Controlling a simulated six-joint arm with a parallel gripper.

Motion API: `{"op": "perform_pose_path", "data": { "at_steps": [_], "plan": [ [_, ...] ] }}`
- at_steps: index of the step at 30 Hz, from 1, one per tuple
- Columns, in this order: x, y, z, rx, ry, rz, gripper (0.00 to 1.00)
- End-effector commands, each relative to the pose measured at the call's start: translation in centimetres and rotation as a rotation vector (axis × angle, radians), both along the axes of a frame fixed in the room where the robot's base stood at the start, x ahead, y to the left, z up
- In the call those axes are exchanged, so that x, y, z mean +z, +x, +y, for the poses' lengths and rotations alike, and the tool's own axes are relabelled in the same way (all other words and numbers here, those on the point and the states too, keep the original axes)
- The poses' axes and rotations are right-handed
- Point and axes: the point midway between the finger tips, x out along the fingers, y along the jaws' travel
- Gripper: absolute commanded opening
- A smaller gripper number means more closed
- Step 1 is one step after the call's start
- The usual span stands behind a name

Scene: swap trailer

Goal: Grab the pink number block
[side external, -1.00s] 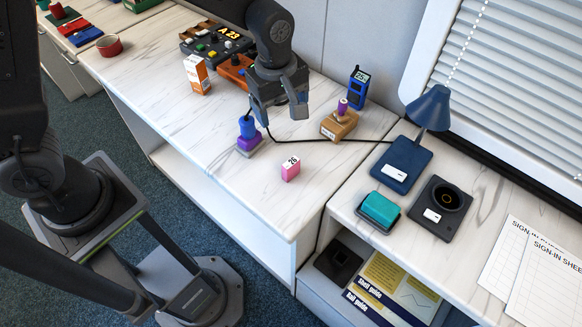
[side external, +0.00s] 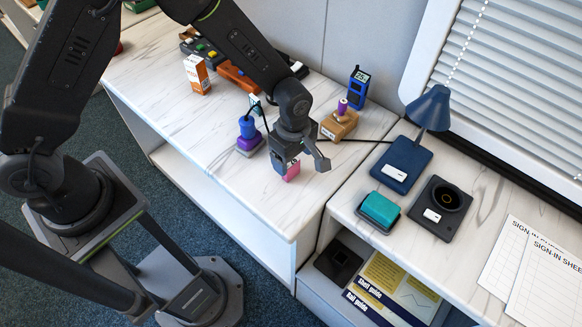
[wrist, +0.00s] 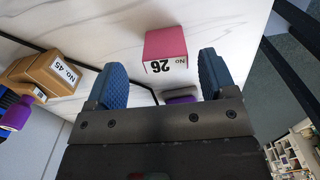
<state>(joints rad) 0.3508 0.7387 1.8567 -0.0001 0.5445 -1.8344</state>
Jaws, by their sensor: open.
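The pink number block (side external: 291,174) stands on the white marbled counter, partly hidden behind my gripper in the side view. In the wrist view the pink block (wrist: 166,48) shows a white label reading "No 26", and it lies ahead of the gap between my fingers. My gripper (side external: 298,170) is open above and around the block's near area. Its two blue-grey padded fingers (wrist: 160,80) are spread apart in the wrist view, with nothing held between them. I cannot tell whether a finger touches the block.
A blue-and-purple stamp (side external: 248,134) stands left of the block. A tan stamp block (side external: 339,125), labelled "No. 45" in the wrist view, stands to the right behind. A dark cable crosses the counter. A blue lamp (side external: 402,165) and teal pad (side external: 380,208) are farther right. The front counter is clear.

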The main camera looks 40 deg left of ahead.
Motion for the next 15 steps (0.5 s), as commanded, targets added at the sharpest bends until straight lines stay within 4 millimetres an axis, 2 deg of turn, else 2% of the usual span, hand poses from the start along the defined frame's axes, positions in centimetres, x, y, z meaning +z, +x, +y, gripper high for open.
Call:
{"op": "perform_pose_path", "data": {
  "at_steps": [7,15],
  "plan": [
    [-3.7,-0.6,0.3,0.0,0.001,0.004,0.78],
    [-4.6,-0.5,0.2,0.0,0.0,0.001,0.78]
  ]
}}
